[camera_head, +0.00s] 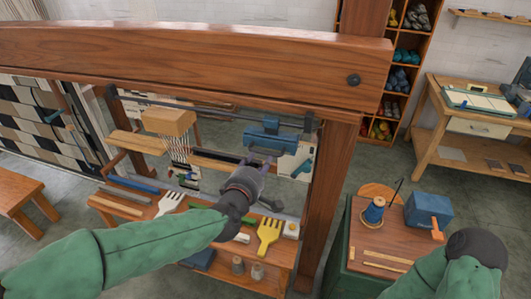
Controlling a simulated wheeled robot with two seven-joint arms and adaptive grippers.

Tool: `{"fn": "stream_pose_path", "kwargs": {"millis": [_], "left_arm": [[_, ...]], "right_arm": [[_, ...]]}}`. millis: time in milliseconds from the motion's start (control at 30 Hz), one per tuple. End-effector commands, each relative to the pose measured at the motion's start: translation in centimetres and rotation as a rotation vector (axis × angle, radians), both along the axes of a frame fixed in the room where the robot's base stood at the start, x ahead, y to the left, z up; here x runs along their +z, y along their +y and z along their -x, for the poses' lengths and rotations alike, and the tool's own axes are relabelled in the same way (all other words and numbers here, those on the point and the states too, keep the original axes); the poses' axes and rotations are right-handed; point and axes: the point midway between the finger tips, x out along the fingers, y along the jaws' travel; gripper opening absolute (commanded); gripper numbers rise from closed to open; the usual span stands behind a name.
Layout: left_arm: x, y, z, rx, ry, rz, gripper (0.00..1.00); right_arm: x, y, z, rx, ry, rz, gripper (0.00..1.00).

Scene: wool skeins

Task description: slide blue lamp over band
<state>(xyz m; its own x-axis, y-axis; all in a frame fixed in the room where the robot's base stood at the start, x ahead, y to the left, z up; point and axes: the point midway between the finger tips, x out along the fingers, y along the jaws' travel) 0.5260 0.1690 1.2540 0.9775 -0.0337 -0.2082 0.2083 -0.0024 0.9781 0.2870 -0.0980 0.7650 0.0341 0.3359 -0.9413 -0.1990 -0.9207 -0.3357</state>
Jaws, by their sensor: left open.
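A blue lamp (268,137) hangs on a dark rail under the big wooden beam, at the right part of the loom frame. My left gripper (259,163) is open just below and in front of the lamp. Its fingers point up toward the lamp; I cannot tell whether they touch it. Pale threads (178,152) hang under a wooden block to the left of the lamp. I cannot make out for certain which part is the band. My right arm shows at the lower right, but its fingers are not visible.
The thick beam (190,58) and right post (331,200) frame the work area. A bench below holds a white fork (170,203), a yellow fork (268,234) and spools. A side cabinet holds a blue spool (373,211) and a blue box (428,211).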

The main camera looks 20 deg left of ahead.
Motion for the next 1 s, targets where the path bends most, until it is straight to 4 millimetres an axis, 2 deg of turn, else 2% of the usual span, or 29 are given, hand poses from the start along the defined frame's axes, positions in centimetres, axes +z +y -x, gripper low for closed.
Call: {"fn": "stream_pose_path", "kwargs": {"millis": [200,433,633,933,1000], "left_arm": [[-0.9,-0.1,-3.7,0.0,0.003,-0.001,0.43],[-1.5,-0.3,-6.5,-0.001,0.002,-0.001,0.43],[-1.6,-0.3,-7.5,-0.001,0.001,-0.002,0.43],[-1.6,-0.3,-7.7,-0.001,0.0,-0.002,0.43],[-1.6,-0.3,-7.7,-0.001,0.0,-0.002,0.24]], "right_arm": [[-0.5,0.0,0.0,0.0,0.0,0.0,0.57],[-0.7,0.0,0.0,0.0,0.0,0.0,0.57],[-0.8,0.0,0.0,0.0,0.0,0.0,0.57],[-0.8,0.0,0.0,0.0,0.0,0.0,0.57],[-0.8,0.0,0.0,0.0,0.0,0.0,0.57]]}}
